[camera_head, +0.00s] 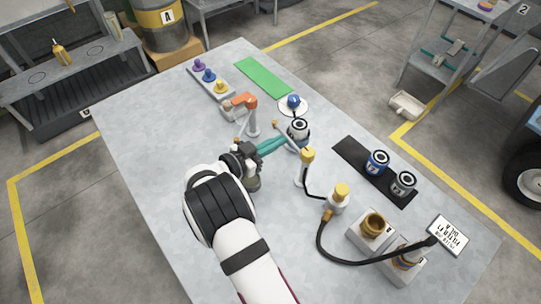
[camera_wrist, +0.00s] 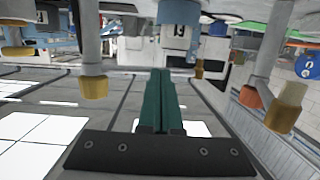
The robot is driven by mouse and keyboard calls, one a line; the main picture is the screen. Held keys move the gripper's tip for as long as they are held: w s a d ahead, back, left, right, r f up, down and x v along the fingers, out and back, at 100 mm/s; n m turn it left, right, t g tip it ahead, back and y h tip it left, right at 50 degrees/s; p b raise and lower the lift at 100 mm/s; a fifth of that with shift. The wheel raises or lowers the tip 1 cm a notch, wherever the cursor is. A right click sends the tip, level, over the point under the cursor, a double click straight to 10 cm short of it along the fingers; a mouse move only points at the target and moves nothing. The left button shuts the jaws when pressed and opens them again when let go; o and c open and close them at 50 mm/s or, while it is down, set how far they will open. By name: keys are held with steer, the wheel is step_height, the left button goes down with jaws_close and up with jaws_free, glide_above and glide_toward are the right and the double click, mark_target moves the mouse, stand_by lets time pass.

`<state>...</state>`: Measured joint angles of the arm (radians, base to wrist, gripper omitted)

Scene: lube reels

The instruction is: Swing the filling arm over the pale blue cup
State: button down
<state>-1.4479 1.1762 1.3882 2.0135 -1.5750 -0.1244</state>
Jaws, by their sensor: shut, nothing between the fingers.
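The pale blue cup (camera_head: 299,143) with a dark-ringed white top stands near the middle of the table. It shows upside down, with a number label, at the top of the wrist view (camera_wrist: 178,38). What appears to be the filling arm (camera_head: 290,140) is a thin bar from a yellow-capped post (camera_head: 306,160), ending in a small tip left of the cup. The tip looks beside the cup, not over it. My gripper (camera_head: 283,140) has teal fingers, shut and empty, pointing toward the cup and close to the bar; its fingers (camera_wrist: 160,73) are together in the wrist view. Contact cannot be told.
An orange-topped post arm (camera_head: 245,102) stands behind my gripper. A blue-knobbed white dish (camera_head: 293,104) is beyond the cup. A black mat (camera_head: 347,151) holds two cups.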

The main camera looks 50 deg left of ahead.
steer(key=shift+w+a, duration=0.15)
steer(key=shift+w, duration=2.1)
steer(key=shift+w, duration=0.1)
